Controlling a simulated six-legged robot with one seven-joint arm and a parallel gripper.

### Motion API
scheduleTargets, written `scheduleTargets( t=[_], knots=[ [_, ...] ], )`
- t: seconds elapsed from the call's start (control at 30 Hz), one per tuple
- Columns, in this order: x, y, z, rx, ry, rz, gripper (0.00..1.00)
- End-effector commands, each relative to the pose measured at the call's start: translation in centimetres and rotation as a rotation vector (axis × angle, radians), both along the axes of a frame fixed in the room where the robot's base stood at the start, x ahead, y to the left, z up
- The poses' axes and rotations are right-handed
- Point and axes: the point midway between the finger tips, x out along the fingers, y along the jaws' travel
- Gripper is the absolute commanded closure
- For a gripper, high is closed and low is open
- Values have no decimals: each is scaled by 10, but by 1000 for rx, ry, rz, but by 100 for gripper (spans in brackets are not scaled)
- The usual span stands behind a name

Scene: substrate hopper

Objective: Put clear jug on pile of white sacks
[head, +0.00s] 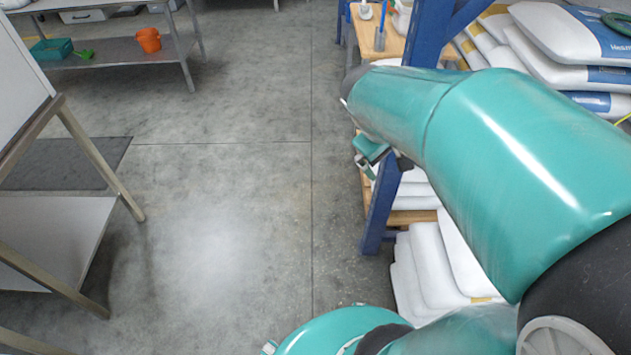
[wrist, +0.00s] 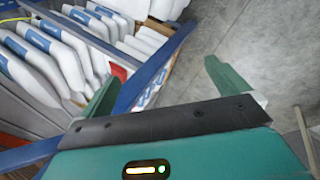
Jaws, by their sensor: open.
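White sacks with blue labels (head: 560,45) are piled on a blue-framed rack at the upper right of the head view. They also show in the wrist view (wrist: 50,62) at the left. I cannot make out the clear jug for certain. A pale container (head: 401,20) stands on a wooden shelf beside the rack post, partly cut by the post. My gripper (wrist: 164,72) is open, with its two green fingers apart and nothing between them. In the head view, my arm hides most of the gripper and part of the rack.
More white sacks (head: 432,265) lie low on the rack. A blue post (head: 385,195) stands close by my gripper. A grey shelf (head: 115,50) with an orange bucket (head: 148,40) and a green bin (head: 52,48) is far left. The middle floor (head: 225,200) is clear.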

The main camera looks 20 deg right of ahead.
Motion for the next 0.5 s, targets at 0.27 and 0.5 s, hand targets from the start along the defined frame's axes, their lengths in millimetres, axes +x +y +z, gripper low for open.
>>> scheduleTargets(
  t=[0.27, 0.5],
  knots=[
    [-31, 129, 37, 309, -295, -6, 0],
    [-55, 188, 50, 496, -402, -1, 0]
  ],
)
